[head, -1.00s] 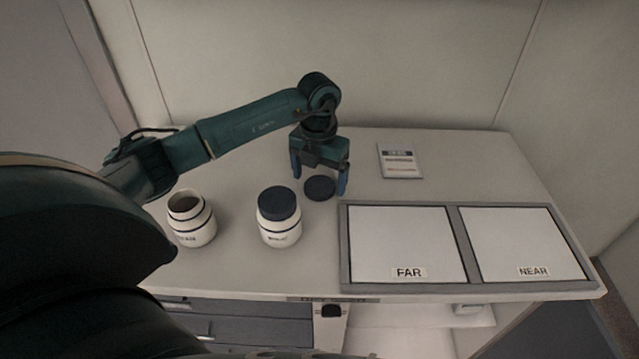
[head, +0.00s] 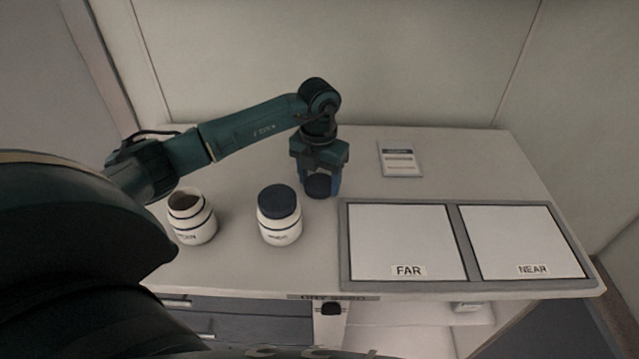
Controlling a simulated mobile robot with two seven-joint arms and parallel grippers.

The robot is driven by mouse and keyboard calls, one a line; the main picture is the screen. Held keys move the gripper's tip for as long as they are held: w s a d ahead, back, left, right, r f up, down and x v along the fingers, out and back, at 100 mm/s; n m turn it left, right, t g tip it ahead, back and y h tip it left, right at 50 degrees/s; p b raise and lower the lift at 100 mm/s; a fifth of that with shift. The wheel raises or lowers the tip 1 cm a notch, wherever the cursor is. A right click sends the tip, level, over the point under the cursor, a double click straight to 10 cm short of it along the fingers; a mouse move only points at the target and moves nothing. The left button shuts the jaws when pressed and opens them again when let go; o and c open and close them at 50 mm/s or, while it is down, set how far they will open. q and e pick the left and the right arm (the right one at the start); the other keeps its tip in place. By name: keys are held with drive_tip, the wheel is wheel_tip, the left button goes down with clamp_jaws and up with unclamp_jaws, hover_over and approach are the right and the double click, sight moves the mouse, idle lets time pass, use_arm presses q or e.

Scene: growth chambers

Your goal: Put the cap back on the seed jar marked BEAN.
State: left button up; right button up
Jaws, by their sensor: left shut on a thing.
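An open white jar (head: 193,220) with dark bands stands at the left of the table in the head view, its dark inside showing; its label is too blurred to read surely. A loose dark blue cap (head: 318,186) is at the back middle of the table. My left gripper (head: 320,187) points down with its blue fingers shut on this cap, at or very near the table top. A second white jar (head: 280,220) stands between them with a dark blue cap on; its label is also unclear. My right gripper is not in view.
A grey tray (head: 457,243) with two white panels marked FAR and NEAR fills the right of the table. A small printed card (head: 400,159) lies behind it. The table (head: 240,270) is clear around the jars. Walls close off the back.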

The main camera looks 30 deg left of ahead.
sight(319, 184)
use_arm(q)
drive_tip(key=shift+c, duration=0.8)
wheel_tip(319, 184, up, 10)
drive_tip(key=shift+b, duration=0.3)
